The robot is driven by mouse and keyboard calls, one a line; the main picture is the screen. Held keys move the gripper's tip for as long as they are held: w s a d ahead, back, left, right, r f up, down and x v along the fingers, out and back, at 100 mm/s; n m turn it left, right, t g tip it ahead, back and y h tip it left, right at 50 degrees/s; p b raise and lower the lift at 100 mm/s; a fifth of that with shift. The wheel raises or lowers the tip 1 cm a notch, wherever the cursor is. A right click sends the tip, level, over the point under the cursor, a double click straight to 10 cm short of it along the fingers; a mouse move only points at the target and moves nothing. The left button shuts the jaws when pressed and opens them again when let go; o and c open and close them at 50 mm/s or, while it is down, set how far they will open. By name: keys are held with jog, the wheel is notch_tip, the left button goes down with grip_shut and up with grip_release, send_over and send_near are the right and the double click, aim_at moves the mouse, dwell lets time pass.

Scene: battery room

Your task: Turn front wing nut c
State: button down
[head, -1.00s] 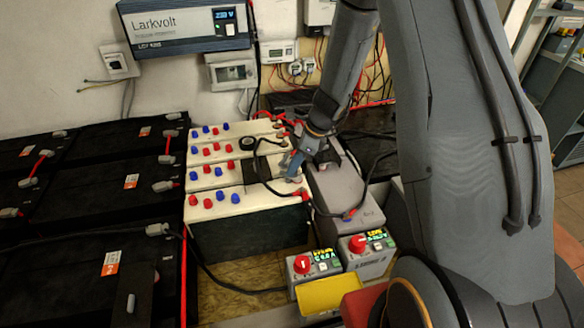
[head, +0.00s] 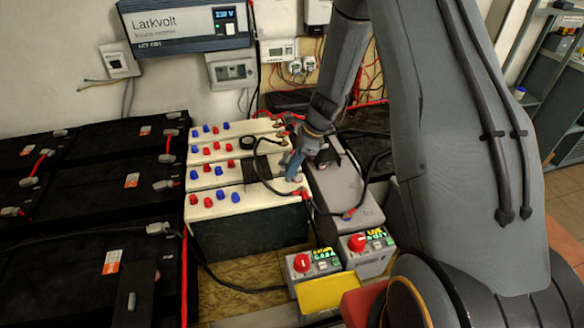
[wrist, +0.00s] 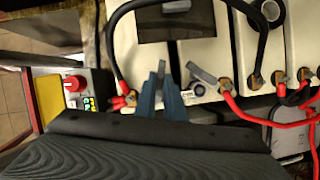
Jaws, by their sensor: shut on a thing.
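My gripper (head: 292,170) is over the right end of the front white battery (head: 245,204). Its blue fingers are also in the wrist view (wrist: 160,85). They are shut on a small grey piece (wrist: 161,67), which I take to be front wing nut c. Most of it is hidden between the fingers, so its turned angle cannot be told. A terminal with a red-ended black cable (wrist: 130,97) lies just left of the fingers in the wrist view. A grey lever-like piece (wrist: 203,74) lies just right of them, apart.
A black cable (head: 258,165) loops over the batteries close to my gripper. Two grey boxes with red knobs (head: 302,262) stand in front, by a yellow panel (head: 328,292). Red cables (wrist: 265,122) run near the fingers. Black batteries (head: 85,265) fill the left.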

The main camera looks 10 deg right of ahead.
jog(key=n+g, duration=0.1)
jog(key=n, duration=0.2)
jog(key=shift+w+b, duration=0.15)
jog(key=shift+b, duration=0.2)
jog(key=c, duration=2.1)
grip_release()
jog(key=shift+b+v, duration=0.95)
jog(key=shift+v, duration=3)
jog(key=shift+d, duration=0.1)
jog(key=s+r+n+h, duration=0.1)
jog(key=s+r+n, duration=0.1)
jog(key=s+n, duration=0.4)
jog(key=s+r+n+h, duration=0.1)
jog(key=s+r+n, duration=0.1)
jog(key=s+n, duration=0.4)
jog(key=s+a+r+n+t+h, duration=0.1)
jog(key=s+r+n+h, duration=0.1)
jog(key=s+n, duration=0.4)
jog(key=shift+s+a+r, duration=0.1)
jog(key=shift+s+r, duration=0.1)
jog(key=shift+s, duration=0.7)
jog(key=shift+s+r, duration=0.2)
jog(key=shift+s, duration=0.7)
jog(key=shift+s+r, duration=0.15)
jog(key=shift+s, duration=0.8)
